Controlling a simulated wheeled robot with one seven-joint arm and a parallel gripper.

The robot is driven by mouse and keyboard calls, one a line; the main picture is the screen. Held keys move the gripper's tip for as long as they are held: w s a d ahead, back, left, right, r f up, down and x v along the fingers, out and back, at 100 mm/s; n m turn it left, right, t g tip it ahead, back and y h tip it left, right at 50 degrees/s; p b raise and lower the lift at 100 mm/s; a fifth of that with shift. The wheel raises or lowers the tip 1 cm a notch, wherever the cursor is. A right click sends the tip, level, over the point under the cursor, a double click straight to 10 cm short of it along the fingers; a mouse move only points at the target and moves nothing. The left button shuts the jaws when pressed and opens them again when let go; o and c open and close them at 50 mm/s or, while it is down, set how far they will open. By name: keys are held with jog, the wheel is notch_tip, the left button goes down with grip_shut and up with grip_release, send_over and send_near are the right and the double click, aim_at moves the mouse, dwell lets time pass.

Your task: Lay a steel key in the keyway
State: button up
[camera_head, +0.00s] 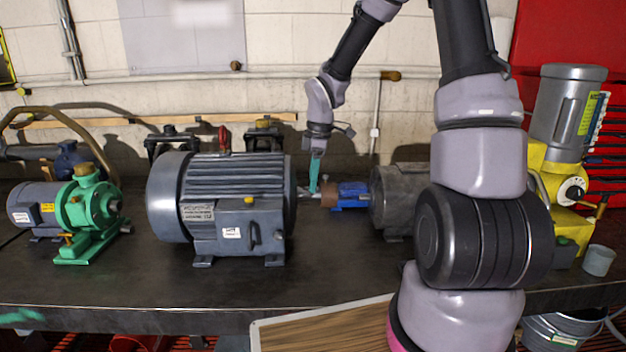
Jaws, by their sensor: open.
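My gripper (314,183) has teal fingers and points down near the middle of the bench, between the large grey motor (235,205) and a small blue unit (350,194). It is open. The large motor's shaft end (303,192) shows at its right side, close to my fingertips. A brown cylindrical part (329,195) sits just right of the fingertips, at the left end of the blue unit. I cannot make out a steel key or a keyway at this size. Whether my fingers touch anything is unclear.
A green pump with a grey motor (85,215) stands at the left. A dark grey motor (397,200) is right of the blue unit, partly behind my arm. A yellow machine (565,170) and a grey cup (598,260) stand at the right. The bench front (340,265) is clear.

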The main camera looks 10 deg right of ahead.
notch_tip(320, 180, up, 10)
jog(key=d, duration=0.1)
jog(key=s+d+r+m+t, duration=0.2)
jog(key=s+r+m+t, duration=0.1)
jog(key=s+r+m, duration=0.4)
jog(key=s+d+r+m+t, duration=0.2)
jog(key=s+r+m, duration=0.5)
jog(key=s+m, duration=0.6)
jog(key=shift+s+d+t+y, duration=0.2)
jog(key=shift+s+t+y, duration=0.2)
jog(key=shift+s+t, duration=0.4)
jog(key=shift+w+r, duration=0.1)
